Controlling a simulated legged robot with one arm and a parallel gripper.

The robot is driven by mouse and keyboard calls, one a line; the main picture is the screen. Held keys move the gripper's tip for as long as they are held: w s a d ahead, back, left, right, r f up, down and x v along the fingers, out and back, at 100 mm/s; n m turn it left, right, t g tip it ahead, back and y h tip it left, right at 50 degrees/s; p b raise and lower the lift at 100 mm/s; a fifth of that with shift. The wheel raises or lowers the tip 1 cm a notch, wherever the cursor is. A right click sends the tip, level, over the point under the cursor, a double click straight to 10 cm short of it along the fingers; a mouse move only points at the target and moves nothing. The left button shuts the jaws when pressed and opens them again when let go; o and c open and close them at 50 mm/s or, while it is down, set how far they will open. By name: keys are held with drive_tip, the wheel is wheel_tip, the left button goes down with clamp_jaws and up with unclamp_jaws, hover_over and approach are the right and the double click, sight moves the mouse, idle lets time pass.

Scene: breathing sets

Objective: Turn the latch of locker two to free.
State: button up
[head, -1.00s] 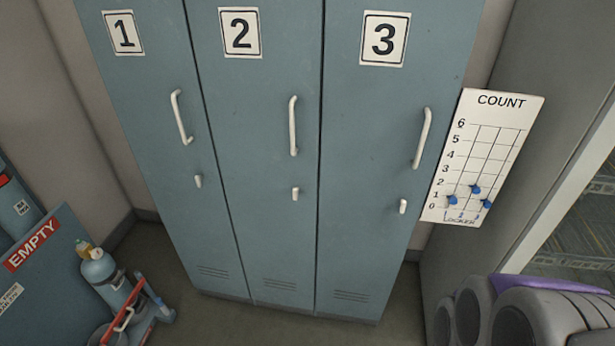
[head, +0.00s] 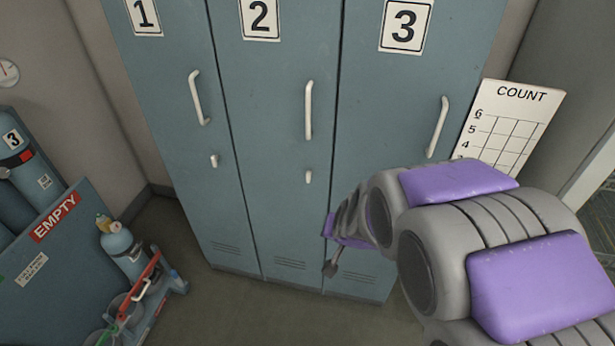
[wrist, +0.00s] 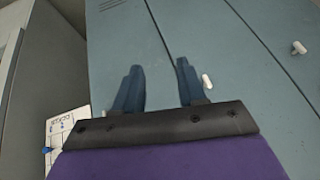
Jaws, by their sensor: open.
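Locker two (head: 275,215) is the middle blue-grey door in the head view. Its latch (head: 308,177) is a small pale upright tab under the long white handle (head: 308,110). In the wrist view that latch (wrist: 207,81) shows just right of the fingers, apart from them. My gripper (wrist: 158,65) is open and empty, its two dark fingers spread before the doors. In the head view only a dark finger of my gripper (head: 330,268) shows, low before the lockers; the rest is hidden behind my arm. Locker three's latch is hidden by my arm in the head view.
Locker one's latch (head: 214,160) is at left; it also shows in the wrist view (wrist: 298,47). The count board (head: 515,125) hangs right of locker three, partly covered by my arm. An EMPTY bin (head: 45,265) and a cylinder trolley (head: 150,285) stand at lower left.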

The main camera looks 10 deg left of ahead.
drive_tip(key=w+a+f+t+h+p, duration=0.1)
drive_tip(key=w+a+f+t+p, duration=0.1)
drive_tip(key=w+a+f+t, duration=0.5)
drive_tip(key=t+h+p, duration=0.1)
drive_tip(key=t, duration=0.4)
approach(308, 178)
drive_tip(key=shift+n, duration=0.3)
drive_tip(key=w+b, duration=0.2)
drive_tip(key=w, duration=0.7)
drive_tip(key=shift+w+a+f+b, duration=0.1)
drive_tip(key=shift+w+a+b, duration=0.05)
drive_tip(key=shift+b, duration=0.2)
clamp_jaws()
